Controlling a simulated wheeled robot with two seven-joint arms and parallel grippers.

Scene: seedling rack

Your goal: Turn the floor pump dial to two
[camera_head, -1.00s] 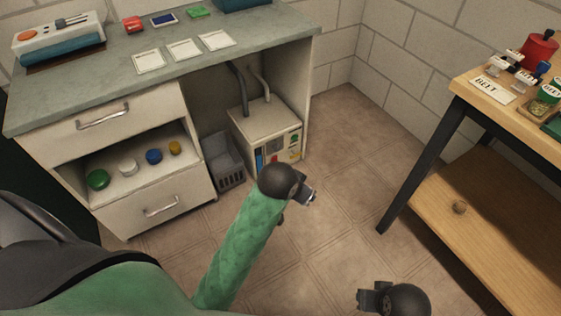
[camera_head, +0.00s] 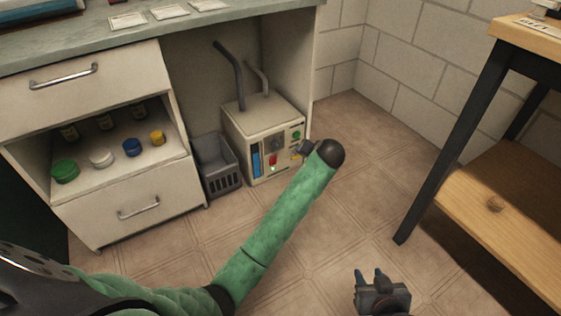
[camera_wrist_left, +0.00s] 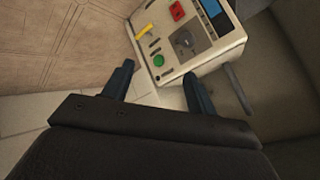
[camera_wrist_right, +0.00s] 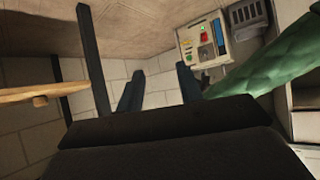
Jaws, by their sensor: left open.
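The floor pump (camera_head: 262,115) is a beige box standing on the floor under the counter, with two grey pipes rising behind its top. Its front has a dark grey dial (camera_head: 278,144), which shows more clearly in the left wrist view (camera_wrist_left: 185,40); its number marks are too small to read. My left gripper (camera_head: 301,149) is beside the right part of the front panel. In the left wrist view its fingers (camera_wrist_left: 157,80) are apart and empty, with the dial beyond them. My right gripper (camera_head: 369,272) is open and empty above the floor, away from the pump.
The pump panel also has a green button (camera_wrist_left: 158,60), a yellow lever (camera_wrist_left: 145,31), a red switch (camera_wrist_left: 177,10) and a blue gauge. A grey basket (camera_head: 217,165) stands left of the pump. A wooden bench (camera_head: 510,210) is at the right. Floor between is clear.

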